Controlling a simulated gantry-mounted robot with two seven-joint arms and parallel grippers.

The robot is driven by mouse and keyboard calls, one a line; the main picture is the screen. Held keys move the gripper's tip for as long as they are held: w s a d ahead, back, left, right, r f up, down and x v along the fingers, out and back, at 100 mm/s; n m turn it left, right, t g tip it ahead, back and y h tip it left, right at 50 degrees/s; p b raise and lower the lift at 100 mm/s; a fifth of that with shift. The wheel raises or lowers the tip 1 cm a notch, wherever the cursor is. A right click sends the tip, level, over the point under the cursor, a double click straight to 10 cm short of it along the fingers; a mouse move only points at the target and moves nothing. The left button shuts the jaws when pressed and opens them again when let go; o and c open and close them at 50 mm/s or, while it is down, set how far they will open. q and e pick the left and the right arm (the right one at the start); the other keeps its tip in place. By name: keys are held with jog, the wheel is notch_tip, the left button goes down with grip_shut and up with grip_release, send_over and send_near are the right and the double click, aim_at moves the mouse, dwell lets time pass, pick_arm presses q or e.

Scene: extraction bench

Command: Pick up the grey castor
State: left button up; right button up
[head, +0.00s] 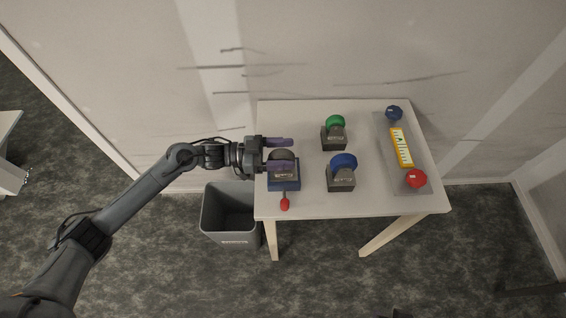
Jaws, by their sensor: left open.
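The grey castor (281,155) sits at the left side of the white table, on a blue block with a red-tipped lever (284,183). Its rounded grey top shows between the fingers of my left gripper (281,154). That gripper is open, reaching in from the left, with one finger on the far side of the castor and one on the near side. I cannot tell whether the fingers touch it. The lower part of the castor is hidden by the near finger.
A green-topped piece (335,122) and a blue-topped piece (343,161) stand on dark blocks mid-table. A grey mat (409,181) at the right holds a yellow strip (402,147), a dark blue knob (394,112) and a red knob (416,178). A grey bin (228,225) stands left of the table.

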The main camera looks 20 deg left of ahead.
pick_arm(q)
grip_shut()
jog(key=shift+r, duration=0.1)
dwell(0.4)
